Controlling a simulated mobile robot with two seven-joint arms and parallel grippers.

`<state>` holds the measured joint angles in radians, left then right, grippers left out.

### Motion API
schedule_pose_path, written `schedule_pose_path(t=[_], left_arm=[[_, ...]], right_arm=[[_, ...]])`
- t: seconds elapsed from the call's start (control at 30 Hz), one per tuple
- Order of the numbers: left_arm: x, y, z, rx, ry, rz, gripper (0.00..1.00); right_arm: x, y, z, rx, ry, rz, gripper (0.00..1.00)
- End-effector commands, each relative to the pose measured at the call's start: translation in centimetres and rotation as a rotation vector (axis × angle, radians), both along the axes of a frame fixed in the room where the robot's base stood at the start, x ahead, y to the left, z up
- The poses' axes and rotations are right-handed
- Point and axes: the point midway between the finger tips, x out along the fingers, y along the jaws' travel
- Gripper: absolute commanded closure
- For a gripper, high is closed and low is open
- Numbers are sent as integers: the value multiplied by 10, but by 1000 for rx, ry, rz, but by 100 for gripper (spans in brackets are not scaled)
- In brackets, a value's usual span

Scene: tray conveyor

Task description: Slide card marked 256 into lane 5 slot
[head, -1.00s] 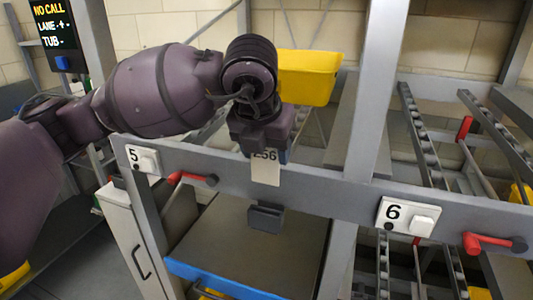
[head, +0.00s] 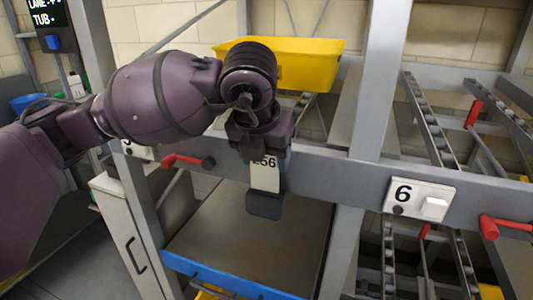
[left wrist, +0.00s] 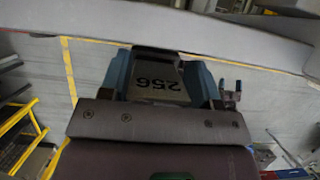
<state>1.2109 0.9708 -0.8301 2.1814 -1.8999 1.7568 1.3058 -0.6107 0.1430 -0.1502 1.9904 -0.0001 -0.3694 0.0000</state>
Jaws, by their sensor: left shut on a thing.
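My left gripper (head: 267,154) is shut on the upper end of the white card marked 256 (head: 265,177) and holds it upright in front of the grey rail. The left wrist view shows the card (left wrist: 158,88) between the two blue fingers. The dark grey card slot (head: 264,205) is on the front of the lane 5 bay, right below the card. The card's lower edge meets the slot's top in the head view; I cannot tell how far it is inside. The lane 5 plate (head: 137,151) is mostly hidden behind my arm. My right gripper is not in view.
A yellow tub (head: 305,62) stands on the rack behind my gripper. Red handles (head: 182,160) stick out from the front rail. The lane 6 plate (head: 418,200) is to the right. A blue-edged shelf (head: 230,280) lies below the slot.

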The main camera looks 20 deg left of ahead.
Motion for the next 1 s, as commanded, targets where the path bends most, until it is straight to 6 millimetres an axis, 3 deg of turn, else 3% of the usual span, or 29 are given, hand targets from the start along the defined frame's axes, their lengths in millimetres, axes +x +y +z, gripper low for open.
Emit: schedule_pose_path(t=[1.0], left_arm=[[0,0,0,0,0,0,66]], right_arm=[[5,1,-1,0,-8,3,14]])
